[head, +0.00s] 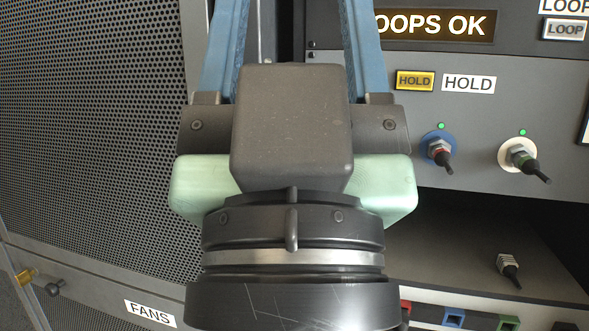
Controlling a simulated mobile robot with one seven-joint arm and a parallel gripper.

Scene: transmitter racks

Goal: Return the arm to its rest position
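My gripper (293,25) fills the middle of the head view, seen from behind, in front of the rack. Its two blue fingers stand wide apart and run up past the top edge, so their tips are out of view. No object shows between the visible parts of the fingers. The dark wrist and pale green body are below them.
A perforated rack door (90,120) stands at left, with a "FANS" label (150,313) below. At right, a grey panel has a lit "LOOPS OK" display (435,24), an amber HOLD button (415,81) and two plugged connectors (437,150) (519,155). A loose-looking plug (508,270) sits in the dark bay below.

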